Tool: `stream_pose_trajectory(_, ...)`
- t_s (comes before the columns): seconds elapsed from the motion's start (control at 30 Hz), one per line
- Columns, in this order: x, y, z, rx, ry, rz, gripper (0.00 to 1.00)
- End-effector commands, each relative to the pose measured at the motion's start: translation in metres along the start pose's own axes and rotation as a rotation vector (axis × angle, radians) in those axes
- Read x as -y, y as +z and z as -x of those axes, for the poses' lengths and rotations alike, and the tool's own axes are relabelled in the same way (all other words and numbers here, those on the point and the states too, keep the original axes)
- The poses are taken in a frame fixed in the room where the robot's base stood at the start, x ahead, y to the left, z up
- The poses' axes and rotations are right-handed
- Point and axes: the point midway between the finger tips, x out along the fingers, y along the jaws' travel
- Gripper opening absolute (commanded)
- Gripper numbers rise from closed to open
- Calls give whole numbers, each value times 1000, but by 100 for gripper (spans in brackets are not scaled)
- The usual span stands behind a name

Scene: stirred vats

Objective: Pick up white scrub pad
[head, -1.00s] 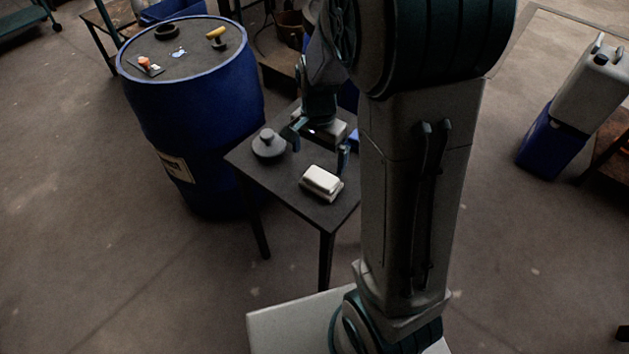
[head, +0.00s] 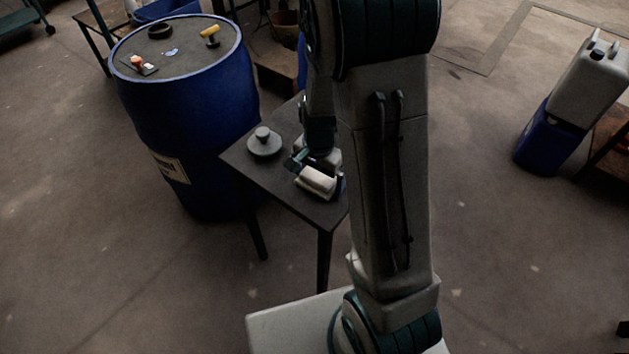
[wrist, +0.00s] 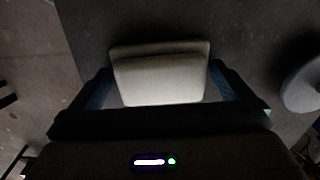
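The white scrub pad (head: 318,181) lies on the dark side table (head: 262,178), near its front corner. In the wrist view the pad (wrist: 160,78) is a pale block with a raised upper part, filling the space between my two fingers. My gripper (head: 318,172) is down at the pad, with one finger on each side of it. In the wrist view my gripper (wrist: 158,92) has its fingers spread; the pad's sides come very near them, and a narrow gap seems to show on each side. The pad's underside is hidden.
A grey round lidded object (head: 264,142) stands on the table left of my gripper; its edge shows in the wrist view (wrist: 302,85). A blue drum (head: 190,110) with small items on top stands close behind left. A white canister (head: 583,80) stands far right. Floor in front is open.

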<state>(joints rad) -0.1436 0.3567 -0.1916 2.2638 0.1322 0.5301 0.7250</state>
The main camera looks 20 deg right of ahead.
Motion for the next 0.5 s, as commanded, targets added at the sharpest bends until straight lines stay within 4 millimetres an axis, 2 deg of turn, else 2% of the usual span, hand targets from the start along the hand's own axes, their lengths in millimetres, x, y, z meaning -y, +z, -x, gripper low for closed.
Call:
stream_pose_trajectory(0.03, 0, 0, 0, 0, 0, 0, 89)
stream_pose_trajectory(0.1, 0, 0, 0, 0, 0, 0, 69)
stream_pose_trajectory(0.13, 0, 0, 0, 0, 0, 0, 68)
stream_pose_trajectory(0.5, 0, 0, 4, 0, 0, 0, 67)
